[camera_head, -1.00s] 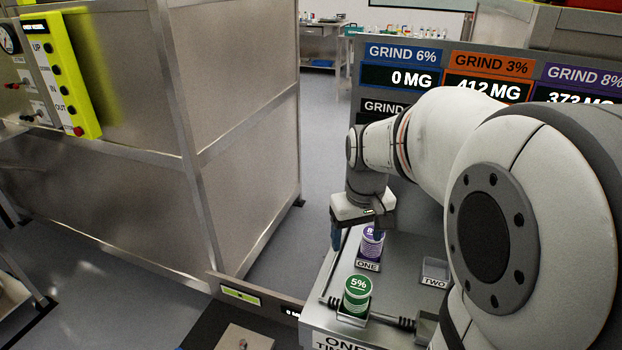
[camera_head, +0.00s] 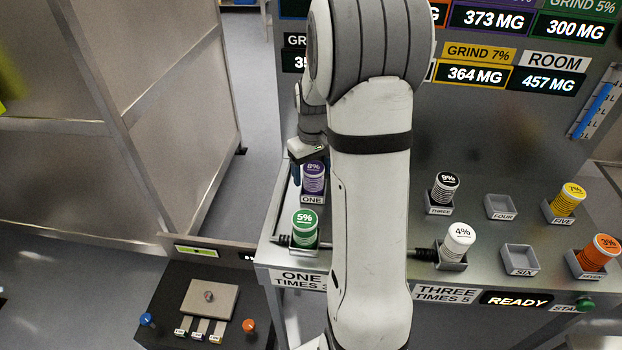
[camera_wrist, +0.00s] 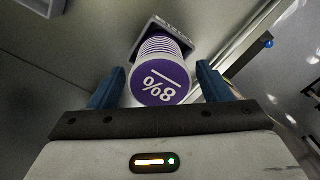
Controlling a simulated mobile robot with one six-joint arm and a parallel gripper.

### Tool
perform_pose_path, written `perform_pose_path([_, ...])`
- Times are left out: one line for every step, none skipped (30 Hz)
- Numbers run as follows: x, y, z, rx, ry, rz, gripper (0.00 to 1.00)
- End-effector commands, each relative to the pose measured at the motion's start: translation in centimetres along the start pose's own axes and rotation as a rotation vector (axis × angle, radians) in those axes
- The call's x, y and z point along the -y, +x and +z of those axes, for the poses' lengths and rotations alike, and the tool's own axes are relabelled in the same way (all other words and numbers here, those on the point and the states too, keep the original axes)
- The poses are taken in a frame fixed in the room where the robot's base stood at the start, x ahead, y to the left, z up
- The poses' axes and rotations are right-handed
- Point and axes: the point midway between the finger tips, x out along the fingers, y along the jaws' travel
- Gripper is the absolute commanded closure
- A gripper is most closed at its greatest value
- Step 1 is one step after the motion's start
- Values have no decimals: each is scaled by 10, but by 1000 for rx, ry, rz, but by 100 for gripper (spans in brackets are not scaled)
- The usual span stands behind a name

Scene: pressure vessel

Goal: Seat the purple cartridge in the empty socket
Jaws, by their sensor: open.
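The purple cartridge (camera_head: 313,181), marked 8%, stands in the socket labelled ONE (camera_head: 312,200). In the wrist view the purple cartridge (camera_wrist: 160,84) shows its round lid between two blue fingers, with a gap on each side. My gripper (camera_wrist: 160,76) is open around it and not clamped. In the head view one blue finger is beside the cartridge and my arm covers part of the bench. Empty sockets FOUR (camera_head: 501,208) and SIX (camera_head: 519,262) show on the right.
A green 5% cartridge (camera_head: 305,228) stands close in front of socket ONE. Black (camera_head: 444,188), white (camera_head: 458,243), yellow (camera_head: 568,200) and orange (camera_head: 597,252) cartridges fill other sockets. A display wall (camera_head: 480,130) rises behind. A metal cabinet (camera_head: 165,80) stands left.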

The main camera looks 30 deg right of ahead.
Motion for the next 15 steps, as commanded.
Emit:
perform_pose_path([0, 4, 0, 2, 0, -1, 28])
perform_pose_path([0, 6, 0, 1, 0, 0, 28])
perform_pose_path([0, 7, 0, 0, 0, 0, 28])
perform_pose_path([0, 8, 0, 0, 0, 0, 28])
perform_pose_path([0, 8, 0, -1, 0, 0, 28])
perform_pose_path([0, 8, 0, -1, 0, 0, 28])
perform_pose_path([0, 8, 0, -1, -1, 0, 28])
perform_pose_path([0, 8, 0, -1, -1, 0, 28])
perform_pose_path([0, 8, 0, -1, -1, 0, 28])
perform_pose_path([0, 8, 0, -1, -1, 0, 30])
perform_pose_path([0, 8, 0, -1, -1, 0, 32])
perform_pose_path([0, 7, 0, -1, -1, 0, 36])
perform_pose_path([0, 7, 0, -1, -1, 0, 38])
perform_pose_path([1, 7, 0, -1, -1, 0, 41])
perform_pose_path([1, 7, 0, -1, -1, 0, 44])
